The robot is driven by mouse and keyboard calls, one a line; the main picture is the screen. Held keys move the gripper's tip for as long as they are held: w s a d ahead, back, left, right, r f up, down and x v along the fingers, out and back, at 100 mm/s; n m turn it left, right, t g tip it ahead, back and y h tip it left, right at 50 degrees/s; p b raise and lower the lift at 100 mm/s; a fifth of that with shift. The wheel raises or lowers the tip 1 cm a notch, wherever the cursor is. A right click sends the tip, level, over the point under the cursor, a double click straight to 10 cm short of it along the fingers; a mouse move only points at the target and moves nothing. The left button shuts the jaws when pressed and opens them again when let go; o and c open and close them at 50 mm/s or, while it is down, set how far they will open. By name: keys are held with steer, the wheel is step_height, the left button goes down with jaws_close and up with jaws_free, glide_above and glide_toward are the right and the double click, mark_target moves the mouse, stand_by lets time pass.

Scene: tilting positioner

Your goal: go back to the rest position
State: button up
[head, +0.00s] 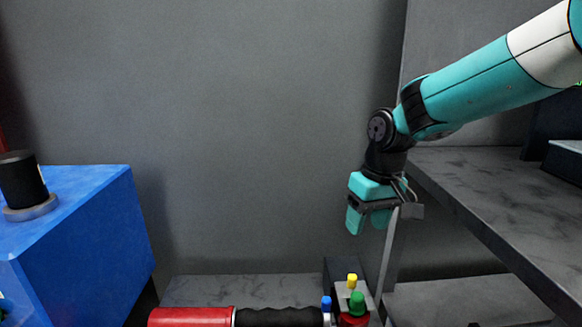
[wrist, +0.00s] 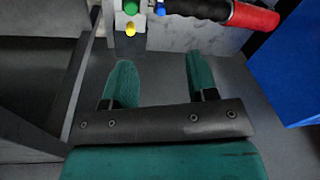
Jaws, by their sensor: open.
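My gripper (head: 368,220) hangs from the teal arm in the head view, pointing down. It is in free air above and slightly right of a device with coloured buttons. In the wrist view its two teal fingers (wrist: 158,85) are apart with nothing between them. It touches nothing that I can see.
A red and black handle (head: 280,317) lies below, beside a small block with yellow, green and blue knobs (head: 352,295). A blue box (head: 85,230) with a black cylinder (head: 22,180) stands at left. A grey shelf (head: 500,200) is at right. The middle space is clear.

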steer(key=s+a+r+n+y, duration=0.1)
steer(key=s+r+n, duration=0.1)
steer(key=s, duration=1.1)
steer(key=s+a+r+n+y, duration=0.1)
steer(key=s+r+y, duration=0.1)
steer(key=s, duration=1.2)
step_height(320, 180, up, 19)
steer(key=p, duration=1.9)
steer(key=shift+w+d+r, duration=0.15)
steer(key=shift+w+r, duration=0.05)
steer(key=shift+w, duration=0.2)
